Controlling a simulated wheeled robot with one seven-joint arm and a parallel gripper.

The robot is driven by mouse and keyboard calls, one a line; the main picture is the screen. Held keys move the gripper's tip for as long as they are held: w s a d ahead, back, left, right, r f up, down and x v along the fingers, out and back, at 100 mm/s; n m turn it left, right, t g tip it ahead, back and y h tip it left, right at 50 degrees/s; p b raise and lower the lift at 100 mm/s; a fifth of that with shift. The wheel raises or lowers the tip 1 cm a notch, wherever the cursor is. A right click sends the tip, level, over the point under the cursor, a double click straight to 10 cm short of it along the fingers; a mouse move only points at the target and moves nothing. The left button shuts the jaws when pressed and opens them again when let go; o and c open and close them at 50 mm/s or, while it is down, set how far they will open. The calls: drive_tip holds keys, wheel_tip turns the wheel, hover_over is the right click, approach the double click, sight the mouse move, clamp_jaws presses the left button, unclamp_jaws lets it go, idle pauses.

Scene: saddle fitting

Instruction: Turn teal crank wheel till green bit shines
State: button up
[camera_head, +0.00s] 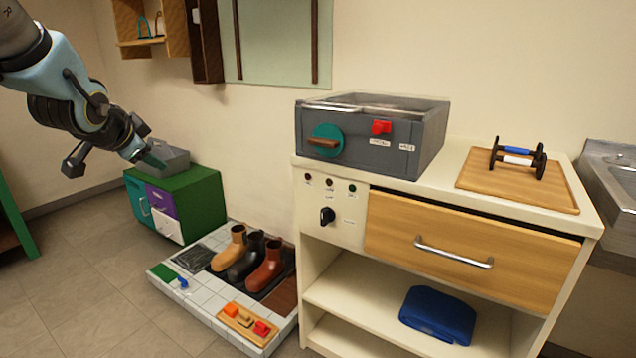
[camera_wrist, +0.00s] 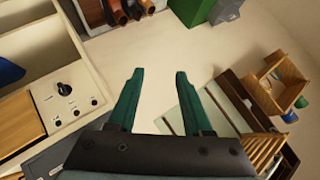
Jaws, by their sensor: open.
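The teal crank wheel (camera_head: 318,131) with a brown handle bar is on the front of a grey box (camera_head: 402,160) on the cream cabinet. The handle lies roughly level. Three small lamps sit on the cabinet panel below; the right one (camera_head: 352,188) is dark green and does not look lit. My gripper (camera_head: 155,161) is at the left in the head view, well apart from the wheel. In the wrist view its teal fingers (camera_wrist: 160,74) are spread and empty. The wheel is not seen there; part of the grey box (camera_wrist: 48,160) shows at lower left.
A red switch (camera_head: 381,127) is on the box front beside the wheel. A black knob (camera_head: 327,216) is below the lamps. A wooden board (camera_head: 480,188) with a small rack is at right. Boots stand on a low tiled platform (camera_head: 200,300). Wall shelves (camera_wrist: 265,95) show in the wrist view.

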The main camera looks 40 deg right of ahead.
drive_tip(key=s+d+f+m+h+b, duration=0.2)
drive_tip(key=d+f+m+h+b, duration=0.1)
drive_tip(key=d+m+b, duration=0.4)
drive_tip(key=m+g+h+b, duration=0.4)
drive_tip(key=m+h+b, duration=0.45)
drive_tip(key=b, duration=0.25)
approach(320, 144)
drive_tip(key=shift+m, duration=0.35)
drive_tip(key=x, duration=0.9)
drive_tip(key=shift+d+b, duration=0.2)
drive_tip(key=shift+b, duration=0.15)
drive_tip(key=shift+c, duration=0.2)
clamp_jaws()
